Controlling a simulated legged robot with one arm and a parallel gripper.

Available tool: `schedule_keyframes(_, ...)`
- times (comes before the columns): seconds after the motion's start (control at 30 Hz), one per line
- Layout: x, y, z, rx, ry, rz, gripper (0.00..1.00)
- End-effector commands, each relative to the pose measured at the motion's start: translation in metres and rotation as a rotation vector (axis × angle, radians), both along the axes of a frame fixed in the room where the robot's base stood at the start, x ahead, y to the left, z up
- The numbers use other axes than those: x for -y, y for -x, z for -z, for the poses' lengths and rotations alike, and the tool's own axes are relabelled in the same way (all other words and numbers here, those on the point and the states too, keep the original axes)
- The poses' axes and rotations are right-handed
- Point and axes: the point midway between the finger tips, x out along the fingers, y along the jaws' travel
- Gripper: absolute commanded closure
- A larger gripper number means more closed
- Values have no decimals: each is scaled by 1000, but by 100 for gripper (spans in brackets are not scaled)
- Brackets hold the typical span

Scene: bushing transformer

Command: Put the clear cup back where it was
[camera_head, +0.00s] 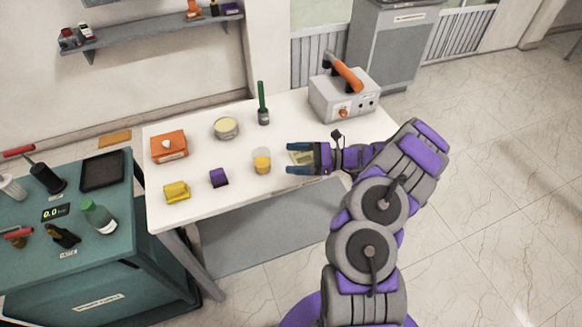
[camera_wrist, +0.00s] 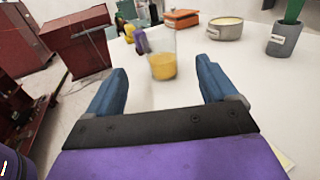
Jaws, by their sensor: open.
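The clear cup (camera_head: 262,162) with yellow-orange contents stands upright on the white table (camera_head: 215,205), near its front edge. It also shows in the wrist view (camera_wrist: 162,62), ahead of and between my finger tips. My gripper (camera_head: 288,158) is open and empty, just to the right of the cup with its fingers pointing at it. In the wrist view both blue fingers (camera_wrist: 163,80) are spread apart. A gap shows between the finger tips and the cup. A pale yellowish flat patch (camera_head: 302,157) on the table is partly hidden by my gripper.
A purple block (camera_head: 219,178) and a yellow item (camera_head: 176,191) are left of the cup. An orange box (camera_head: 169,146), a round tin (camera_head: 225,128) and a grey holder with a green handle (camera_head: 263,110) stand behind. A grey machine (camera_head: 343,98) occupies the back right.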

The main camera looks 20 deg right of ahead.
Motion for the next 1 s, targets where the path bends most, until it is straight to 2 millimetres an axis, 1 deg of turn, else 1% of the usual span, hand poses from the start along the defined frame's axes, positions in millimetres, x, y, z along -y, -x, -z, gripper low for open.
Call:
schedule_keyframes(0.07, 1, 1, 0, 0, 0, -1, 14)
schedule_keyframes(0.13, -2, 1, -3, 5, 3, -11, 14)
schedule_keyframes(0.23, -17, 3, -16, 30, 20, -53, 14)
schedule_keyframes(0.27, -24, 4, -22, 44, 28, -73, 14)
schedule_keyframes(0.37, -55, 13, -50, 99, 70, -169, 14)
schedule_keyframes(0.4, -70, 19, -62, 129, 96, -216, 14)
schedule_keyframes(0.47, -90, 30, -79, 170, 132, -285, 14)
schedule_keyframes(0.5, -103, 38, -89, 198, 159, -332, 14)
schedule_keyframes(0.6, -132, 61, -111, 267, 229, -443, 14)
schedule_keyframes(0.67, -146, 77, -122, 307, 272, -511, 14)
schedule_keyframes(0.7, -155, 88, -128, 333, 301, -557, 14)
schedule_keyframes(0.77, -167, 105, -137, 376, 347, -623, 14)
schedule_keyframes(0.9, -187, 148, -152, 465, 459, -772, 14)
schedule_keyframes(0.97, -192, 165, -157, 507, 513, -832, 14)
schedule_keyframes(1.0, -194, 177, -158, 530, 548, -873, 14)
